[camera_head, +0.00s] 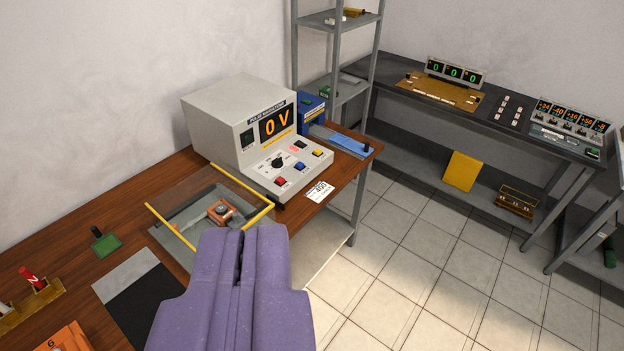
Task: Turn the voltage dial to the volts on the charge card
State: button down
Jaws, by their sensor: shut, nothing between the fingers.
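The pulse magnetizer (225,125), a light grey box, stands on the wooden bench, and its orange display (277,123) reads 0 V. The voltage dial (278,162), a small black knob, sits on its sloped front panel; its pointer setting is too small to read. The white charge card (320,192) lies at the bench's front edge, right of the panel; its bold three-digit number looks like 400, but is small. My purple gripper (243,237) is shut and empty in the lower foreground, nearer than the dial and apart from it.
A yellow-railed recess (264,215) with an orange-brown fixture (221,211) lies between my gripper and the magnetizer. Red, blue and yellow buttons sit near the dial. A blue device (312,110) stands behind. Tiled floor (430,250) is open to the right.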

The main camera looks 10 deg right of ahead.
aim_at(278, 162)
jog(key=i+u, duration=0.1)
jog(key=i, duration=0.45)
jog(key=i+l+u, duration=0.1)
jog(key=i, duration=0.45)
jog(key=i+l+u, duration=0.1)
jog(key=i, duration=0.4)
jog(key=i+l+u, duration=0.1)
jog(key=i, duration=0.45)
jog(key=l, duration=0.1)
